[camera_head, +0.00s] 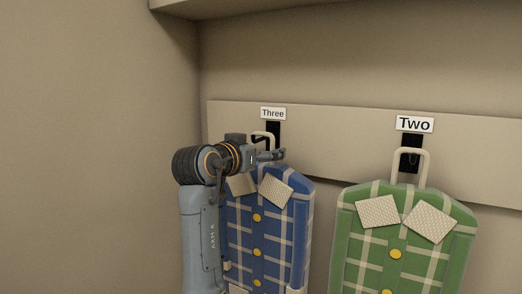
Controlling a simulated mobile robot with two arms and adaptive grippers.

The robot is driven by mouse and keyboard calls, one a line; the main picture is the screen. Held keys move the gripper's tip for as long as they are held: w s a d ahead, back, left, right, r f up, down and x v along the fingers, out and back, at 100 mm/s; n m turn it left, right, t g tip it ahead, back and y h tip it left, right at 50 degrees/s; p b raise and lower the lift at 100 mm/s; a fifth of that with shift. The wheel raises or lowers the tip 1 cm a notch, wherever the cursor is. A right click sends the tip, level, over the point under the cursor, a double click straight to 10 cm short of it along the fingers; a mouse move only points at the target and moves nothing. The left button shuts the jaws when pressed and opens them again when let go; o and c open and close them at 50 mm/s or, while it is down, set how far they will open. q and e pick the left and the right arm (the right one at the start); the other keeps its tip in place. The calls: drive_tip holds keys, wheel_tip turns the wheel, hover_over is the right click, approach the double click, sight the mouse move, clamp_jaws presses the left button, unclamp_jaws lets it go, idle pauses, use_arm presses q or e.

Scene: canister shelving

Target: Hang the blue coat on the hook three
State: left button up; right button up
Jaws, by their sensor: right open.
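The blue plaid coat (277,222) with yellow buttons hangs upright below the label "Three" (273,113). Its pale loop (263,134) is at the black hook three (275,133). I cannot tell whether the loop rests on the hook, as my gripper hides part of it. My right gripper (274,155) is in front of the lower part of the loop, just above the coat's collar, and is open. My arm covers the coat's upper left side. My left gripper is not in view.
A green plaid coat (374,239) hangs by its loop at the black hook under the label "Two" (414,124), to the right. A pale board (340,130) carries the hooks. A wall is close on the left, and a shelf edge (230,8) juts out above.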

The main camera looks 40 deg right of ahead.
drive_tip(key=v, duration=1.2)
drive_tip(key=shift+r, duration=0.2)
